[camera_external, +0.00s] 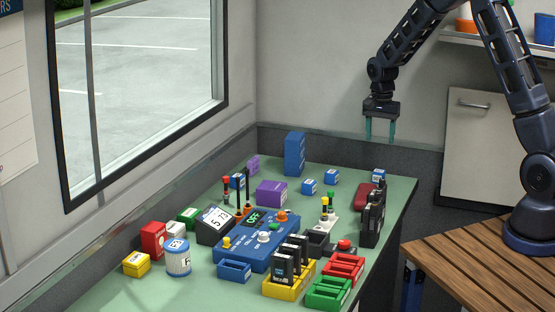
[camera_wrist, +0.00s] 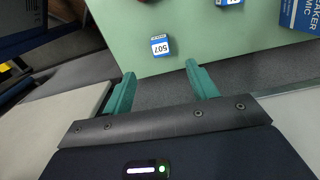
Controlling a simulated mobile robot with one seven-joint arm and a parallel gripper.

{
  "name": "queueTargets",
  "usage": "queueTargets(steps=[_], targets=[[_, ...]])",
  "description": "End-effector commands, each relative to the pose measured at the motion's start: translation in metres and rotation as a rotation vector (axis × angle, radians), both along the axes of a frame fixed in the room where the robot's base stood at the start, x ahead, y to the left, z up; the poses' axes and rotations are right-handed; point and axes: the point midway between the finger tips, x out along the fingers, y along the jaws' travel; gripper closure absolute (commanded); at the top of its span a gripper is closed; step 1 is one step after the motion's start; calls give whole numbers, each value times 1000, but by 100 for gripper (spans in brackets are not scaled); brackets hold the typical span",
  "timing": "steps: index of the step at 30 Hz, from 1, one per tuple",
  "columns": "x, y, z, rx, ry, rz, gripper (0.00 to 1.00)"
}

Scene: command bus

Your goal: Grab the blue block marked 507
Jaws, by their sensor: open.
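The blue block marked 507 (camera_wrist: 160,46) lies on the green table in the wrist view, close to the table's edge and in line with the gap between my fingers. In the external view a small blue block (camera_external: 378,176) at the table's back right, near the red case, appears to be the same one; its marking is too small to read there. My gripper (camera_external: 380,138) is open and empty, pointing down high above the table's back right edge. Its two teal fingers (camera_wrist: 160,72) show apart in the wrist view, with the block beyond their tips.
Other small blue blocks (camera_external: 331,177) and a tall blue box (camera_external: 294,153) stand to the left. A red case (camera_external: 366,195) and black upright items (camera_external: 373,222) are near the block. The green table (camera_external: 395,200) is cluttered towards its middle.

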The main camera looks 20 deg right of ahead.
Motion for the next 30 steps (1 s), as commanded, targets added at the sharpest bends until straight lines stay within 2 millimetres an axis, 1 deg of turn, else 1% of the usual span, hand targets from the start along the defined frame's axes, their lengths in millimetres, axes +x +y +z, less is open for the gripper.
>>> queueTargets(steps=[1, 3, 11, 18, 26, 30], targets=[[0, 0, -12, -1, 3, 0, 42], [0, 0, -21, -1, 1, 0, 42], [0, 0, -43, 0, 0, 0, 42], [0, 0, -76, 0, 1, -1, 42], [1, -1, -92, 0, 1, 0, 42], [1, -3, -110, -1, 2, 0, 42]])
